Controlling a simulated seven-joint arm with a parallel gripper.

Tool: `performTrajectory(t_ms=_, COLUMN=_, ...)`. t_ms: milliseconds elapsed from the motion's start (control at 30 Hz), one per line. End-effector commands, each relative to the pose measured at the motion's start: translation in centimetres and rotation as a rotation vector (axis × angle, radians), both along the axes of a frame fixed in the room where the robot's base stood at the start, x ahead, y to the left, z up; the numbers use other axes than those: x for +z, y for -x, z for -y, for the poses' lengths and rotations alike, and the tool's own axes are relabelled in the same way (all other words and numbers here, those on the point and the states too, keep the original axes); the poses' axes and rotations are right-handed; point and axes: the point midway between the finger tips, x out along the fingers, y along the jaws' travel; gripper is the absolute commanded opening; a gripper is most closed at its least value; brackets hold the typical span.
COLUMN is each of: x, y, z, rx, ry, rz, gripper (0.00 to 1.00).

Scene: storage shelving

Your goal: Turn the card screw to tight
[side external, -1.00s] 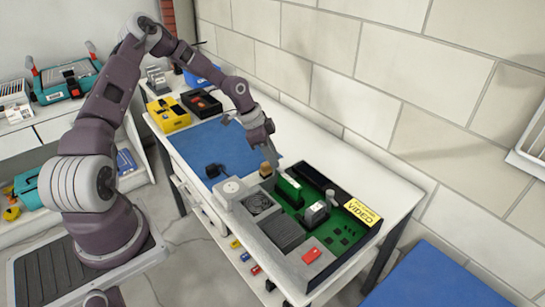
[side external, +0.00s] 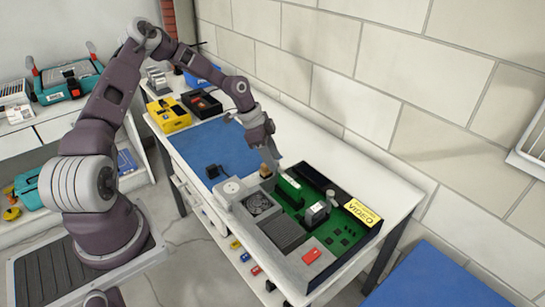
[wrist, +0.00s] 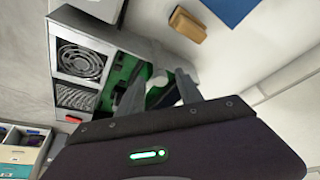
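An open computer-like case (side external: 330,270) with a green board (side external: 335,232) lies on the white bench; it also shows in the wrist view (wrist: 110,35). A green card (side external: 290,186) stands at its far end, and a grey card-like part (side external: 316,214) stands nearer the middle. My gripper (side external: 275,166) points down at the far end of the case, close to the green card. In the wrist view its two fingers (wrist: 160,92) are apart, with board showing between them. I cannot make out the card screw; it is too small or hidden by the fingers.
A small tan block (side external: 265,171) sits beside the case near my gripper. A fan (side external: 258,203) is in the case. A blue mat (side external: 215,147) leaves free room behind. Yellow (side external: 168,114) and black (side external: 202,103) bins stand farther back. A wall runs along the right.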

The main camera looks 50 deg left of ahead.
Motion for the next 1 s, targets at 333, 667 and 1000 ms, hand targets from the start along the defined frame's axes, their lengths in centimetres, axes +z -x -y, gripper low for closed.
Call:
performTrajectory(t_ms=333, x=1.9, y=0.4, z=-0.6, rx=0.002, ry=-0.002, rz=0.003, gripper=0.42)
performTrajectory(t_ms=667, x=6.5, y=1.8, z=-1.9, rx=0.0, ry=-0.001, rz=0.002, gripper=0.42)
performTrajectory(t_ms=1000, x=7.6, y=2.4, z=-1.0, rx=-0.006, ry=-0.034, rz=-0.027, gripper=0.42)
